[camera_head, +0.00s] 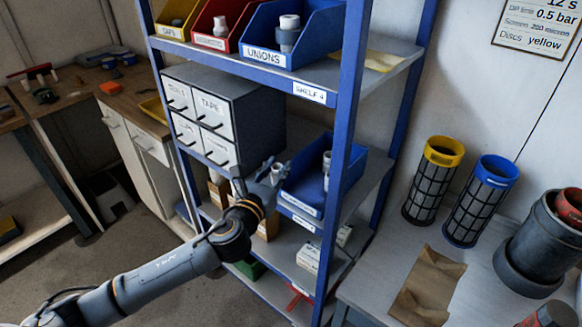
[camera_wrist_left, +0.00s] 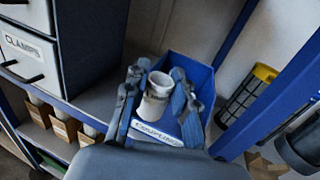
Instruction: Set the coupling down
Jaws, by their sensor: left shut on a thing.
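My left gripper (camera_head: 272,172) reaches in from the left to the shelf rack, at the front left of a blue bin (camera_head: 303,203). In the left wrist view my left gripper (camera_wrist_left: 158,92) is shut on a pale, short, tube-like coupling (camera_wrist_left: 157,88), open end up, with one finger on each side. The blue bin (camera_wrist_left: 190,66) lies behind and around it in that view, its front label partly covered by the fingers and reading something like "COUPLINGS". A pale fitting (camera_head: 327,168) stands in the bin in the head view. Whether the held coupling touches the bin cannot be told.
A grey drawer cabinet (camera_head: 258,120) stands close left of the bin. A blue rack post (camera_head: 343,120) rises in front of the bin's right side. Yellow, red and blue bins (camera_head: 322,40) fill the shelf above. Filter cylinders (camera_head: 432,185) stand on the right-hand table.

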